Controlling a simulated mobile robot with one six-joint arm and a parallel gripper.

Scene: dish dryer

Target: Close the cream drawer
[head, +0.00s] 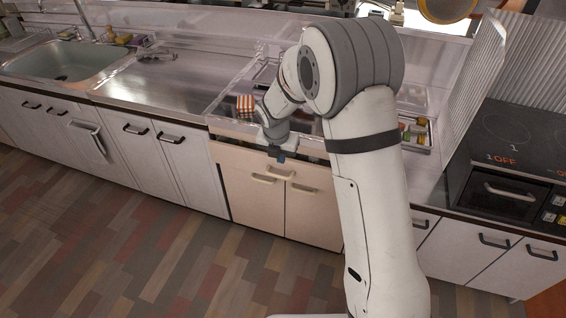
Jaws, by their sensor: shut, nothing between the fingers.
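The cream drawer (236,160) is at the top of the cream cabinet below the counter, in the middle of the head view. A dark strip shows along its top edge, so it looks slightly open; how far is hard to tell. My gripper (281,157) points down at the drawer's upper front, just above its pale handle. It is shut and empty. I cannot tell whether it touches the drawer front. My arm hides the right end of the drawer.
Two cream doors (312,215) with pale handles are below the drawer. A red-and-white striped box (245,106) stands on the counter behind my gripper. The sink (65,62) is at left, the stove (520,140) at right. The wooden floor (130,250) in front is clear.

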